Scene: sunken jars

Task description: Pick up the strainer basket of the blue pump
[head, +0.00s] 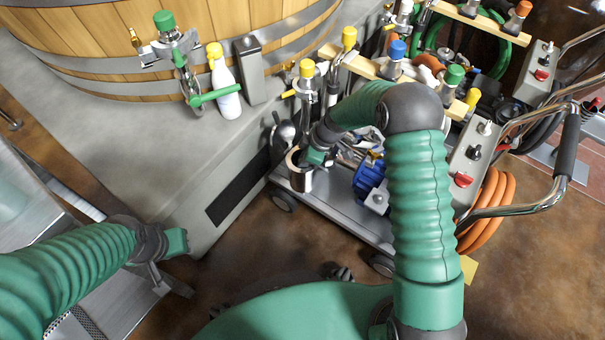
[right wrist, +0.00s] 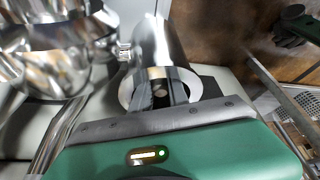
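The blue pump (head: 368,182) sits on the near cart, partly behind my right arm. A shiny metal cylinder (head: 299,180) stands at the cart's left end, left of the pump. My right gripper (head: 299,160) is at its top. In the right wrist view, the fingers (right wrist: 161,94) reach into the open mouth of the cylinder (right wrist: 160,52). A small brownish patch shows between them. I cannot tell whether they grip anything, or which part is the strainer basket. My left gripper (head: 172,278) is at the lower left, away from the cart, its fingers unclear.
The cart (head: 330,215) has upright valves with coloured caps and a control box (head: 468,160). Orange hose (head: 487,210) hangs at its right. A wooden vat (head: 90,40) on a grey plinth stands behind, with a white spray bottle (head: 224,85). Brown floor is clear in front.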

